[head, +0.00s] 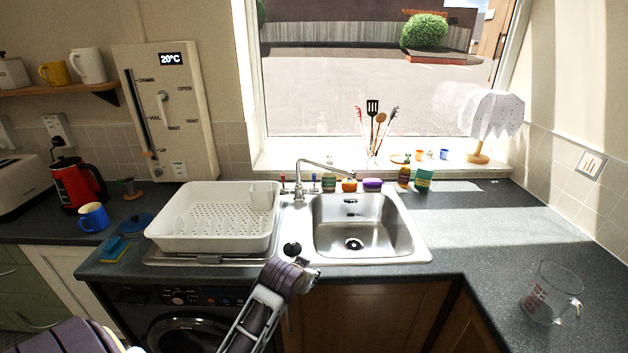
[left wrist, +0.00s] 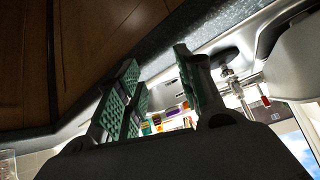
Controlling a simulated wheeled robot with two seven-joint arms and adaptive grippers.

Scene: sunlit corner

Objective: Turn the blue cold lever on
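The chrome tap (head: 299,180) stands behind the sink, with its spout reaching right over the bowl. A small blue-tipped lever (head: 314,178) stands upright just right of the tap's base, and a red-tipped lever (head: 283,186) just left. The left wrist view shows the red tip (left wrist: 265,101) beside the tap; I cannot make out the blue lever there. My left gripper (head: 309,274) is at the sink's front edge, well in front of the levers. In the left wrist view its green-padded fingers (left wrist: 156,60) are apart, with nothing held between them. My right gripper is not in view.
A black plug (head: 292,248) lies on the sink's front left rim. A white dish rack (head: 165,243) is to the left. Bottles and sponges (head: 372,184) line the sink's back. A glass jug (head: 548,295) stands on the right counter. The sink bowl (head: 340,225) is empty.

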